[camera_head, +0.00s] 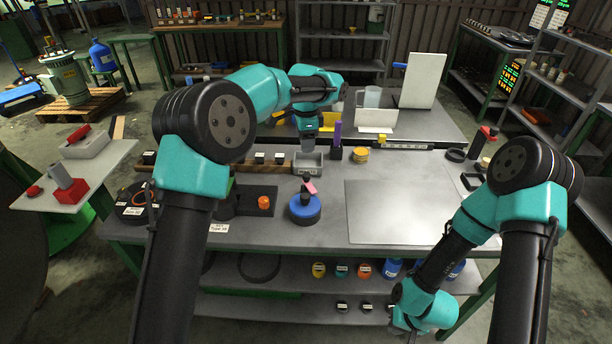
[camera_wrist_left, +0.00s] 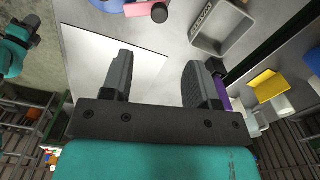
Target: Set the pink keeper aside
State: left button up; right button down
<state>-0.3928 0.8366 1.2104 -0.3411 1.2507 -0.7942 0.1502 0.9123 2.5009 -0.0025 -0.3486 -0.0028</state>
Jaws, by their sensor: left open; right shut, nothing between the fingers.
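The pink keeper (camera_head: 309,188) sits on top of a blue round part (camera_head: 304,212) on the bench, with a dark knob or post beside it. In the left wrist view the pink keeper (camera_wrist_left: 146,6) shows at the top edge, partly cut off, with the dark round end next to it. My left gripper (camera_head: 307,143) is above the bench, behind the keeper and near the small grey bin. In the left wrist view its fingers (camera_wrist_left: 160,85) are apart with nothing between them. My right gripper (camera_head: 410,335) hangs low at the bench's front right, mostly cut off, away from the keeper.
A grey bin (camera_head: 308,166) stands just behind the keeper, with a purple upright part (camera_head: 337,134) and yellow discs (camera_head: 360,155) to its right. An orange part (camera_head: 264,202) lies on a dark tray to the left. A pale flat sheet (camera_head: 400,212) leaves the right side clear.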

aim_at(306, 174)
pick_arm(q)
notch_tip(306, 174, down, 14)
jog(key=shift+r, duration=0.15)
dwell(0.3)
jog(key=shift+c, duration=0.5)
jog(key=c, duration=0.8)
jog(key=shift+n, duration=0.4)
jog(key=n, duration=1.1)
jog(key=shift+n, duration=0.4)
